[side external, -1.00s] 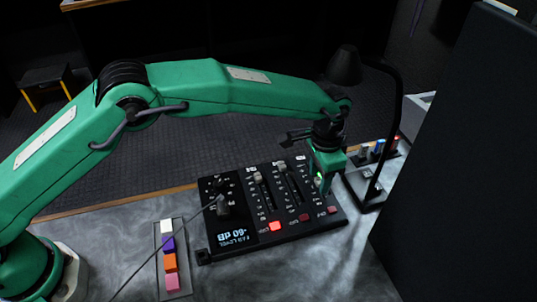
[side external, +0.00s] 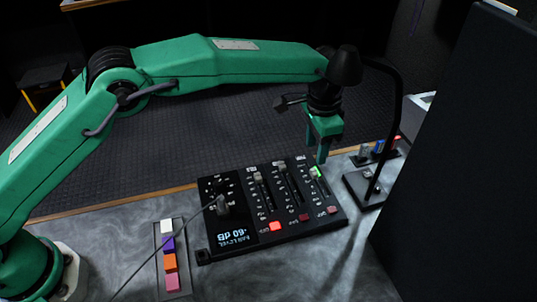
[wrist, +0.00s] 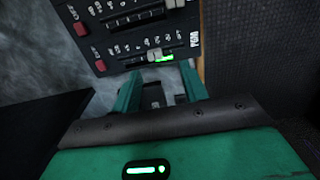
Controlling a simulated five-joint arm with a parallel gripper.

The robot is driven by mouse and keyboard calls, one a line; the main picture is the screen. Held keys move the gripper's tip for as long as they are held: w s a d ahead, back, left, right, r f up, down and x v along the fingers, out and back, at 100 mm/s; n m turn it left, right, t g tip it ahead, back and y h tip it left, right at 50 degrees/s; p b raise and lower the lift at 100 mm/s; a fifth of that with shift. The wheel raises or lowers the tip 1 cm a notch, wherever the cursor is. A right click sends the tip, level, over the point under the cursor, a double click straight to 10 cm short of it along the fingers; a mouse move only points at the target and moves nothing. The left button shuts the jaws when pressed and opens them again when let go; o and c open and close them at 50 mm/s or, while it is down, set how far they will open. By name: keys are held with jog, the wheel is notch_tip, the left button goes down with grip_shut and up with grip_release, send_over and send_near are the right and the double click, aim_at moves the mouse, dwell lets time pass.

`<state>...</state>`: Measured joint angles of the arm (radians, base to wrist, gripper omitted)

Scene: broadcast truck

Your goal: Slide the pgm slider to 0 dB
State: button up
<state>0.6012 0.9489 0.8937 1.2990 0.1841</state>
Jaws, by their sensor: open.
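The pgm slider (side external: 316,172) has a green-lit cap on the right-hand track of a black mixer panel (side external: 265,243), towards the far end. In the wrist view the pgm slider (wrist: 157,55) glows green beside the PGM label, just beyond my fingertips. My gripper (side external: 322,157) is above the far right of the panel, pointing down. In the wrist view my gripper (wrist: 157,90) has its two green fingers apart, with nothing between them. The slider cap appears clear of the fingers. The panel's display (side external: 232,236) appears upside down and seems to read -60 dB.
Two other faders (side external: 258,177) (side external: 281,168) stand left of the pgm slider. A black lamp (side external: 372,187) stands right of the panel. A strip of coloured blocks (side external: 171,280) and a cable lie to the left. A tall dark panel (side external: 455,170) fills the right.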

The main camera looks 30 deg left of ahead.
jog(key=s+a+r+n+t, duration=0.1)
jog(key=s+a+r+n, duration=0.1)
jog(key=a+r, duration=0.6)
jog(key=s+a+r+n+t, duration=0.1)
jog(key=s+a+r, duration=0.3)
jog(key=a+r, duration=0.5)
jog(key=shift+a+r+n+h, duration=0.15)
jog(key=shift+a+n+h, duration=0.25)
jog(key=shift+a, duration=0.45)
jog(key=w+d+f+m, duration=0.1)
jog(key=d+f, duration=0.4)
jog(key=d, duration=0.1)
jog(key=w+d+f+m+g, duration=0.1)
jog(key=w+d+f, duration=0.1)
jog(key=d+f, duration=0.3)
jog(key=w+d+f+m+g, duration=0.1)
jog(key=w+d+f, duration=0.1)
jog(key=d+f, duration=0.3)
jog(key=shift+w+d+f+m+y, duration=0.1)
jog(key=shift+d+f+m+y, duration=0.1)
jog(key=shift+d, duration=0.65)
jog(key=shift+w+d+f+m+y, duration=0.1)
jog(key=shift+d+f+m+y, duration=0.1)
jog(key=shift+d, duration=0.6)
